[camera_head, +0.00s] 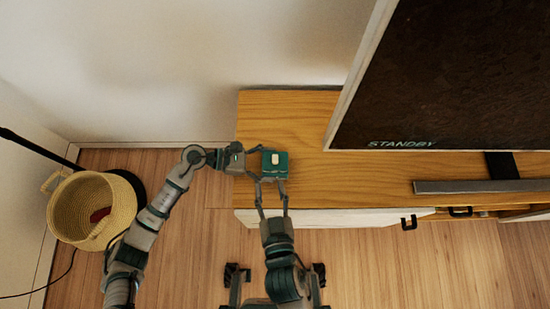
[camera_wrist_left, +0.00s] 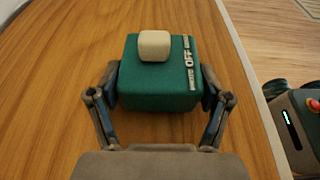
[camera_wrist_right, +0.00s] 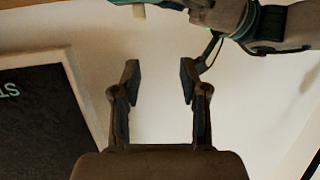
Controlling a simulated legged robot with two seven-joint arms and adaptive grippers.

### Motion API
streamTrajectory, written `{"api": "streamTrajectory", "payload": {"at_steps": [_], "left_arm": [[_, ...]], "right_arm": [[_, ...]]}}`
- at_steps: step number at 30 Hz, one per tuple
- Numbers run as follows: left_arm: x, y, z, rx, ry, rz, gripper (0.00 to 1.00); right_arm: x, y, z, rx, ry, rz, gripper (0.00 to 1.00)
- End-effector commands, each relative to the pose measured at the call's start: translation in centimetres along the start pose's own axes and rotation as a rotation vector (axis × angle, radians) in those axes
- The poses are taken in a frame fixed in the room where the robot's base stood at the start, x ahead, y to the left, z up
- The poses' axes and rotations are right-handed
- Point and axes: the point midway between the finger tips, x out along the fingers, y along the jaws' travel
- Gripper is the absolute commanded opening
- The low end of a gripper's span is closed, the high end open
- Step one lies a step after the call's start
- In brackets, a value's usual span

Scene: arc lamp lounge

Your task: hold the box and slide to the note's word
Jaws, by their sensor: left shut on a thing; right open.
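The box (camera_head: 275,172) is dark green with a cream slider knob (camera_head: 275,158) on top, on the wooden cabinet near its left front corner. My left gripper (camera_head: 259,163) is shut on the box, fingers on opposite sides. In the left wrist view the box (camera_wrist_left: 160,88) shows white lettering along its right top edge; "OFF" is the middle word and the others are too small to read surely. The knob (camera_wrist_left: 155,45) sits near the far edge. My right gripper (camera_head: 271,184) is open and empty, close to the box's front side. No note is visible.
The wooden cabinet (camera_head: 350,185) has a large dark screen (camera_head: 450,75) reading "STANDBY" and a grey bar (camera_head: 480,186) at the right. Black handles (camera_head: 409,222) stick out in front. A woven basket (camera_head: 75,225) with something red inside stands on the floor at left.

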Motion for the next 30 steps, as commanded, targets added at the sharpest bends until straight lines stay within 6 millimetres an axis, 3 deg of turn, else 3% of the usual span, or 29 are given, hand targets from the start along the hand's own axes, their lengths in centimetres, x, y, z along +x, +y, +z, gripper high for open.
{"api": "streamTrajectory", "payload": {"at_steps": [11,24,30], "left_arm": [[0.0,0.0,0.1,0.001,-0.001,0.000,0.29],[0.0,0.0,0.1,0.001,-0.001,0.000,0.29],[0.0,0.0,0.1,0.001,-0.001,0.000,0.29]], "right_arm": [[-0.5,1.1,0.8,0.025,-0.154,0.146,0.44],[7.7,2.3,2.1,0.023,-0.154,0.148,0.44],[10.0,2.7,2.5,0.025,-0.155,0.147,0.44]]}}
